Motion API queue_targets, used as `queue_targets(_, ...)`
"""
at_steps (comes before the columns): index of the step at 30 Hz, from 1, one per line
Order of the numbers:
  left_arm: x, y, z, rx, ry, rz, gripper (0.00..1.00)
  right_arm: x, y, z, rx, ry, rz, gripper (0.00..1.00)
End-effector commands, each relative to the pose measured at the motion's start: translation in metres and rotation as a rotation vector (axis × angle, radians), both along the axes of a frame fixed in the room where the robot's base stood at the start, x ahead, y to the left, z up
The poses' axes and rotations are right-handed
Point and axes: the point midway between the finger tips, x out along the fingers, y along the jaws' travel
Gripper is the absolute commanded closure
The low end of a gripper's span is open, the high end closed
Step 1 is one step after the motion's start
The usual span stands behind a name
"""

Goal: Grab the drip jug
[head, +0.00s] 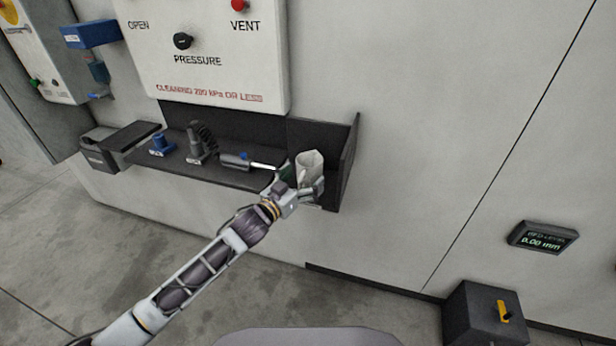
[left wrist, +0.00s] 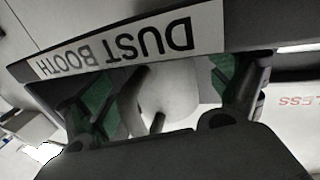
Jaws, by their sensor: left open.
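The pale grey-white jug (head: 310,163), which I take to be the drip jug, stands upright at the right end of the dark wall shelf. My left gripper (head: 300,184) is at the shelf's front edge, right at the jug, and hides its lower part. In the left wrist view, the open fingers with green pads (left wrist: 160,92) lie on either side of a pale rounded body, the jug (left wrist: 170,90). I cannot tell whether either pad touches it. My right gripper is not in view.
The shelf (head: 230,176) has a back and a raised right side wall. A grey tool with a light tip (head: 235,160), a dark hose-like fitting (head: 200,140) and a blue fitting (head: 162,143) sit left of the jug. A dark box (head: 485,312) stands at lower right.

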Motion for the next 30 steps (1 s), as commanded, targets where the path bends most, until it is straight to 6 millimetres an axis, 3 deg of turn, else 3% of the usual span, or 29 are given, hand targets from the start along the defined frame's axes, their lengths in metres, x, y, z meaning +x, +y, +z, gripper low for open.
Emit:
queue_targets(6, 0.0086, -0.0056, 0.0, 0.001, -0.001, 0.001, 0.07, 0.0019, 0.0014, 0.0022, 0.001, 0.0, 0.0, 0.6)
queue_targets(21, 0.0089, -0.0061, -0.0003, 0.001, 0.0, 0.0, 0.08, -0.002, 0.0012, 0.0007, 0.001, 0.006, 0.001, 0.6)
queue_targets(30, 0.0088, -0.0061, -0.0003, 0.001, 0.0, 0.0, 0.47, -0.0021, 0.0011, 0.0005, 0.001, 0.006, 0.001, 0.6)
